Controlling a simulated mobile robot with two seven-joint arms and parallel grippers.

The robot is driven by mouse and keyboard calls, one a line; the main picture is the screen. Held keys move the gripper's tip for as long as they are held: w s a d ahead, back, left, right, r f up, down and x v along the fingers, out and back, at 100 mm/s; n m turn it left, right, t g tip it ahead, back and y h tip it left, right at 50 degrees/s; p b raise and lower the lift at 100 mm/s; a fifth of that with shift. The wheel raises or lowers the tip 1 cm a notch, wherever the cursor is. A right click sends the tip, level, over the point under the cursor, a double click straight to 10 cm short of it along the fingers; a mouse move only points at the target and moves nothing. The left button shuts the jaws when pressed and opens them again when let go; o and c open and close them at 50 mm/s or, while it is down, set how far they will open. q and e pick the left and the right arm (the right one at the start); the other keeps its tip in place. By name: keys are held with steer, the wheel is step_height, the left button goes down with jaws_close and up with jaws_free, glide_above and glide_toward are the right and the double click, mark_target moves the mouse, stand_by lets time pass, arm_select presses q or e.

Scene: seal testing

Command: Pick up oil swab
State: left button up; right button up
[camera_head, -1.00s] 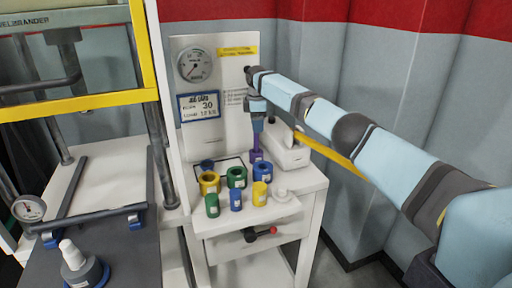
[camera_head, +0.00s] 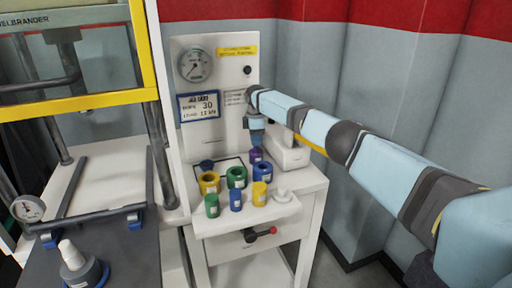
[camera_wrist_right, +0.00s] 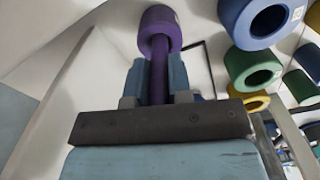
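A purple piece with a thin upright shaft and a wide round foot, likely the oil swab (camera_head: 256,155), stands at the back right of the small tray table. In the right wrist view its foot (camera_wrist_right: 160,30) and shaft (camera_wrist_right: 159,82) show clearly. My right gripper (camera_head: 256,143) points straight down over it. In the wrist view the fingers (camera_wrist_right: 159,78) lie on both sides of the shaft with no visible gap, so the gripper looks shut on it. The foot appears to rest on the table. My left gripper is not in view.
Several coloured rings and cylinders crowd close by: a yellow ring (camera_head: 209,182), a green ring (camera_head: 237,177) and a blue one (camera_head: 262,172). A white box (camera_head: 290,152) stands just right. The gauge panel (camera_head: 215,95) rises behind.

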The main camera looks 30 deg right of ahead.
jaws_close()
steer(key=shift+r, duration=0.1)
